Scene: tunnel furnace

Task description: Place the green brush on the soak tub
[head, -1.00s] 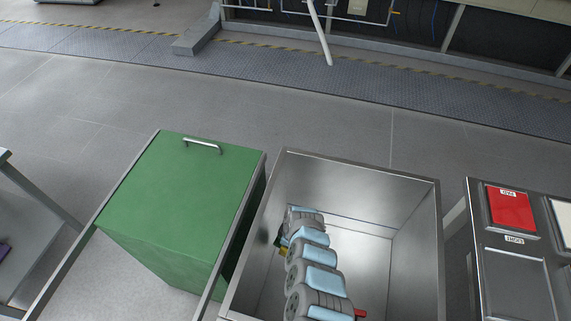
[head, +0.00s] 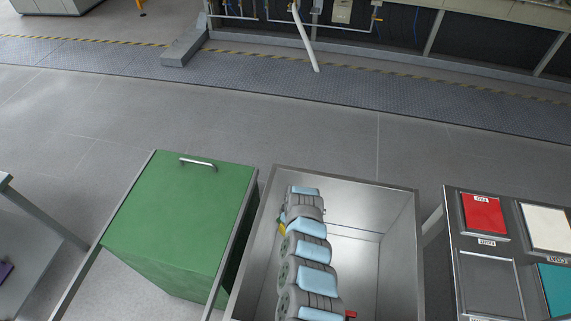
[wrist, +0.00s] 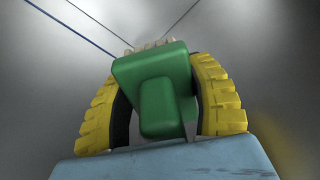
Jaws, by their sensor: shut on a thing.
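The green brush (wrist: 160,95) fills the middle of the wrist view, its pale bristles at the far end. My gripper's ridged yellow fingers stand on either side of it, shut on it. My arm is over the left part of a large open steel basin (head: 400,215). No label marks this basin, so I cannot tell whether it is the soak tub.
A green cabinet (head: 180,220) with a handle stands left of the basin. On the right, a dark rack (head: 490,280) holds a red panel (head: 484,214), a white one (head: 547,228) and a teal one (head: 557,290); its small labels are hard to read. Open floor lies behind.

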